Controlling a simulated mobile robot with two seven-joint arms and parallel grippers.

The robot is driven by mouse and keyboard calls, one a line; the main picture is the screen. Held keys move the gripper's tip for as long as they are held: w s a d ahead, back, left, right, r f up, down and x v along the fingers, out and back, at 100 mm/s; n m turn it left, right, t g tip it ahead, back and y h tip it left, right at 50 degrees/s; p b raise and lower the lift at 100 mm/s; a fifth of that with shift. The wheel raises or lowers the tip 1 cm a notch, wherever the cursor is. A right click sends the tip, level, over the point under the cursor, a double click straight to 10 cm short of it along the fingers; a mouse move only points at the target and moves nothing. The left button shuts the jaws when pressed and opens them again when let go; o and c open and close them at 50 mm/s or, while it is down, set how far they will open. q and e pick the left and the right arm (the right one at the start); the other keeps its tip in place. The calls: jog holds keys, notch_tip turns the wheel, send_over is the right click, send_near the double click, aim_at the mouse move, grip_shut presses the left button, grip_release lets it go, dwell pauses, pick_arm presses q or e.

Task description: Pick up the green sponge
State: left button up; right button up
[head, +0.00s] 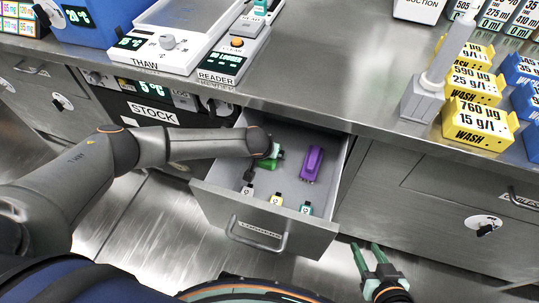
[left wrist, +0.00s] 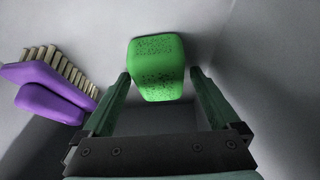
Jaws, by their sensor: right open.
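The green sponge (head: 266,163) lies in the open drawer (head: 331,178), partly hidden by my left arm in the head view. In the left wrist view the sponge (left wrist: 158,68) shows dark speckles and sits between and just beyond the fingertips. My left gripper (left wrist: 161,76) is open with a finger on either side of it; a small gap shows at the right finger. In the head view this gripper (head: 276,150) is mostly hidden by its own wrist. My right gripper (head: 366,245) is open and empty, outside the drawer to its right.
A purple brush (head: 312,164) lies right of the sponge in the drawer; the left wrist view shows its bristles (left wrist: 50,67). Several small labelled items (head: 277,199) line the drawer's front. The counter (head: 330,85) above carries devices and yellow blocks (head: 478,117).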

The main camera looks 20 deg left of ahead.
pick_arm(q)
jog(key=c, duration=1.2)
pick_arm(e)
jog(key=shift+a, duration=0.1)
pick_arm(q)
jog(key=shift+r, duration=0.4)
jog(key=shift+c, duration=0.2)
jog(key=shift+r+p, duration=0.3)
jog(key=shift+p, duration=0.1)
jog(key=s+d, duration=0.2)
jog(key=s+d+p, duration=0.1)
jog(key=s, duration=0.1)
jog(key=s+d, duration=0.2)
jog(key=shift+d+r+p, duration=0.3)
jog(key=shift+p, duration=0.1)
notch_tip(320, 180, up, 13)
jog(key=p, duration=0.3)
jog(key=shift+p, duration=0.3)
pick_arm(e)
jog(key=shift+s+a+r+g, duration=0.25)
jog(key=shift+s+r+g, duration=0.1)
jog(key=shift+r, duration=0.25)
jog(key=shift+s+a+r+g, duration=0.25)
jog(key=shift+s+r+g, duration=0.1)
jog(key=shift+r, duration=0.2)
pick_arm(q)
jog(key=shift+w+a, duration=0.1)
